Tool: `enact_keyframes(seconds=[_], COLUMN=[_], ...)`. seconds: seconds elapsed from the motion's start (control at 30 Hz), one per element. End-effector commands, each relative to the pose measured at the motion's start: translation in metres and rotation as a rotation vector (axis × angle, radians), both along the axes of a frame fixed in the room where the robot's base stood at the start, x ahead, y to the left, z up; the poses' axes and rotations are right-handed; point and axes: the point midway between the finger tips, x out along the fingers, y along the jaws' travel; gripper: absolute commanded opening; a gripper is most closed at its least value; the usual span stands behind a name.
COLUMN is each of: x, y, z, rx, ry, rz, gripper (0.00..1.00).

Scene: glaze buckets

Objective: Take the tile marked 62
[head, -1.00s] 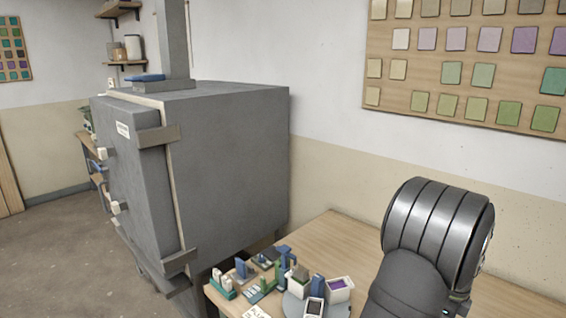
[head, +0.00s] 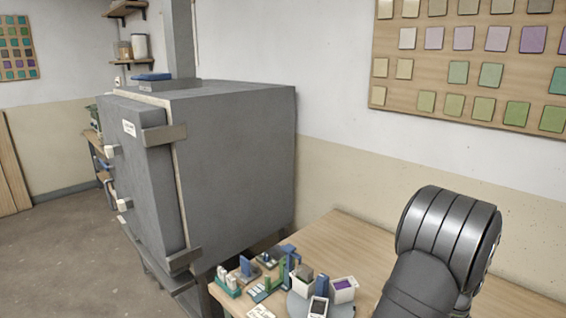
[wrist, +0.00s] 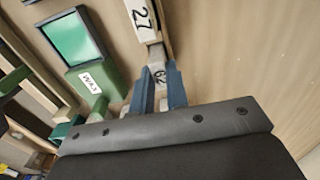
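In the wrist view, a pale tile marked 62 (wrist: 159,76) shows between the two blue fingers of my gripper (wrist: 161,74). The fingers stand on either side of it, and I cannot tell whether both press on it. A whitish tile marked 27 (wrist: 142,18) lies just beyond it. The lower part of the 62 tile is partly hidden by the fingers and the gripper body. In the head view, my gripper is not visible, and I cannot make out the 62 tile among the small items on the table.
The wooden table (head: 345,238) holds several small holders and boxes. A grey kiln (head: 235,165) stands left of it. Bare wood lies right of the tiles.

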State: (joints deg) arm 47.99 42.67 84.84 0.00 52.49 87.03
Motion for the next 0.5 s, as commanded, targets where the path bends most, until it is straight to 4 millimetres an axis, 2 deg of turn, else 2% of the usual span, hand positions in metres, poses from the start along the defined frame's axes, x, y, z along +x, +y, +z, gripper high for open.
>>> enact_keyframes(seconds=[0.17,0.5], x=[0.000,0.000], y=[0.000,0.000], z=[0.005,0.035], rx=[-0.001,-0.001], ry=[-0.001,-0.001], rz=[0.000,0.000], gripper=[0.00,0.00])
